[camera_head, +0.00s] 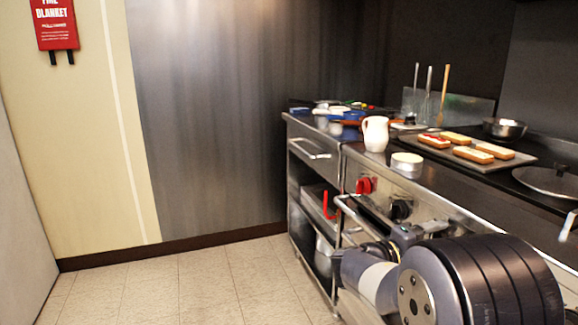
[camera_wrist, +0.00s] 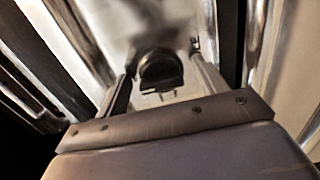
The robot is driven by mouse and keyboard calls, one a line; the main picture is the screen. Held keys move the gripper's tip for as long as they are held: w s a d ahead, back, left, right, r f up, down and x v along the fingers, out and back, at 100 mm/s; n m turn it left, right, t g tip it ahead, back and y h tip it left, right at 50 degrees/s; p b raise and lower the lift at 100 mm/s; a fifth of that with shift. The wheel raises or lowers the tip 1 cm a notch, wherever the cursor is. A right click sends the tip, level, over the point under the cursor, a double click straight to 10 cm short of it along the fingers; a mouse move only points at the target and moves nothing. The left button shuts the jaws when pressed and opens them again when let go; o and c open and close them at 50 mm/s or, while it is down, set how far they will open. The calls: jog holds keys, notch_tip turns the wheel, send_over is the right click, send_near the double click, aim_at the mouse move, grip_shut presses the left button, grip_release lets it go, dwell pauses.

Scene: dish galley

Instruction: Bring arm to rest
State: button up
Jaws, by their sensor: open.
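My arm (camera_head: 440,280) shows at the lower right of the head view, folded low in front of the steel counter. In the wrist view my gripper (camera_wrist: 162,62) is open, with one finger on each side and a dark rounded knob-like thing (camera_wrist: 160,70) showing between them. I cannot tell whether the fingers touch it. Nothing is clearly held. In the head view the gripper's fingers cannot be made out clearly beside the counter front.
The steel counter (camera_head: 440,195) has a red knob (camera_head: 365,186), a dark knob (camera_head: 400,209) and a rail close to my arm. On top are a white jug (camera_head: 375,133), a small round pot (camera_head: 407,164), a tray (camera_head: 510,162) and a steel bowl (camera_head: 504,129). The tiled floor (camera_head: 190,290) at left is clear.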

jog(key=shift+a+f, duration=0.1)
jog(key=p+v, duration=0.2)
jog(key=v, duration=0.9)
jog(key=b+x, duration=0.3)
jog(key=x, duration=0.9)
jog(key=shift+s+a+r+n+p, duration=0.2)
jog(key=shift+a+n+p, duration=0.65)
jog(key=shift+n+p, duration=2.45)
jog(key=shift+s+a+r+n+p, duration=0.2)
jog(key=shift+a+n+p, duration=0.9)
jog(key=shift+p, duration=4.05)
jog(key=shift+s+a+f+n+p, duration=0.1)
jog(key=shift+s+a+n+p, duration=0.35)
jog(key=shift+n+p, duration=3)
jog(key=shift+w+r+m+p, duration=0.1)
jog(key=shift+m+p, duration=0.75)
